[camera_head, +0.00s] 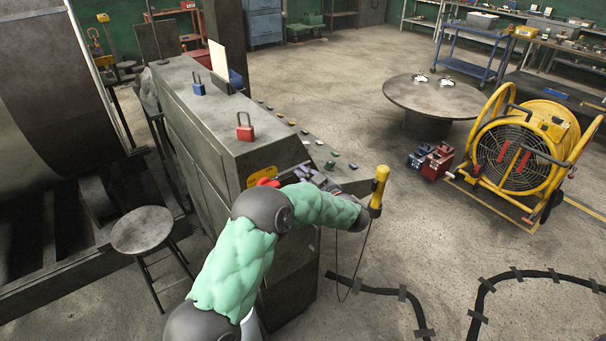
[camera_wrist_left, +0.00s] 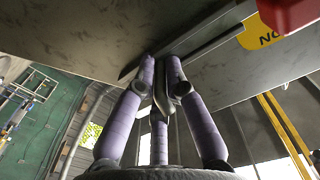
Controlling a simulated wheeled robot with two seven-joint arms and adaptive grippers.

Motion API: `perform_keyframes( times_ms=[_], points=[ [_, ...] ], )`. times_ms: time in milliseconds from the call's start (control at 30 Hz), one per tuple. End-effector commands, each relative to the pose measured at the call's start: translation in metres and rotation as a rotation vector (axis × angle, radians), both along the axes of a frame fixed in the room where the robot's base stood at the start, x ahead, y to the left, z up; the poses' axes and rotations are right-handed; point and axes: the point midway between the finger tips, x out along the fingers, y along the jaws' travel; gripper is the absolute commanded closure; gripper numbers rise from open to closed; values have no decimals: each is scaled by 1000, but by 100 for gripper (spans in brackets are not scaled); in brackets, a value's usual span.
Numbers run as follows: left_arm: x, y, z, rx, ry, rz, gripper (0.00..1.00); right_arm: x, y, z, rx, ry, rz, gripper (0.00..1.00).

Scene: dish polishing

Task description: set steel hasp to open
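My left gripper (camera_head: 315,177) has purple fingers and is at the near end of the grey machine cabinet (camera_head: 213,118), mostly behind my green forearm in the head view. In the left wrist view its fingers (camera_wrist_left: 160,75) reach up to the underside of a dark metal edge. A narrow grey metal piece (camera_wrist_left: 160,92), perhaps the steel hasp, shows between the fingers. I cannot tell whether they grip it or only stand around it. In the head view the hasp is not distinguishable. My right gripper is not in view.
A red padlock (camera_head: 245,127) and a blue padlock (camera_head: 198,85) stand on the cabinet top. A yellow sign (camera_head: 261,177) is on its near face. A yellow-handled object (camera_head: 379,188) with a cord is beside my forearm. A stool (camera_head: 142,230) stands left; the floor right is mostly open.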

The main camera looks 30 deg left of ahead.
Motion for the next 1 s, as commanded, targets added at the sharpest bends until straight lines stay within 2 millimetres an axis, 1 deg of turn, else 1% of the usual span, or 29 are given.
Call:
perform_keyframes(
  times_ms=[267,500,600,900,933,967,1000],
  points=[
    [3,-2,-3,-2,5,-3,100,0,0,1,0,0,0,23],
    [24,-12,-2,-4,5,-6,100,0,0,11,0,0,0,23],
    [28,-14,-3,-4,6,-7,100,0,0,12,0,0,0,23],
    [30,-15,-4,-3,7,-9,100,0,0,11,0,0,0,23],
    [30,-15,-5,-3,7,-9,86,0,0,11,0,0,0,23],
    [30,-15,-5,-3,7,-9,78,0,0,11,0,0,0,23],
    [30,-15,-4,-3,7,-9,66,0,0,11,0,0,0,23]
  ],
)
